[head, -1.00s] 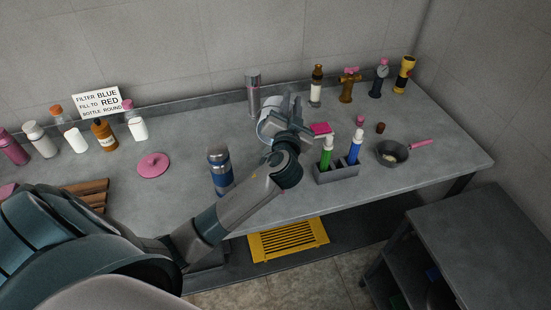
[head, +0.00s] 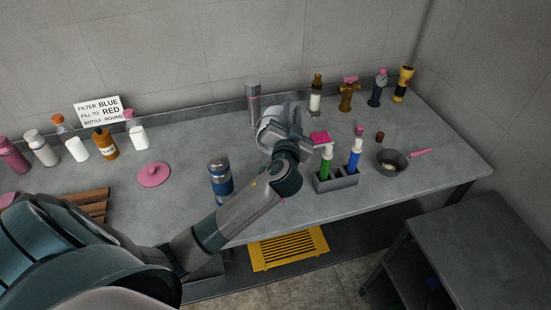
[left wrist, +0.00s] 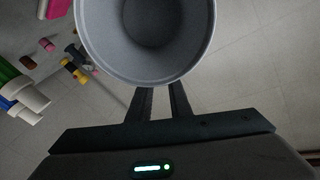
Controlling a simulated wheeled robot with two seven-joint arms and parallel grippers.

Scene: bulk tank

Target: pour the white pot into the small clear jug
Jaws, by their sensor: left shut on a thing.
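My left gripper (head: 289,112) is shut on the white pot (head: 268,130), over the back middle of the counter. In the left wrist view the pot (left wrist: 203,52) fills the top middle, with its round mouth facing the camera and the fingers (left wrist: 158,103) at its near wall. Its inside looks grey and darker at the bottom; I cannot tell what it holds. In the head view the gripper and wrist cover part of the pot, so its exact tilt is unclear. I cannot make out the small clear jug in either view. My right gripper is not in view.
A steel cylinder (head: 253,103) stands just behind the pot. A blue-banded flask (head: 220,180) stands front left, and a grey caddy (head: 337,183) with green and blue bottles front right. A small pan (head: 392,161) lies further right. Several bottles line the back left beside a pink lid (head: 154,174).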

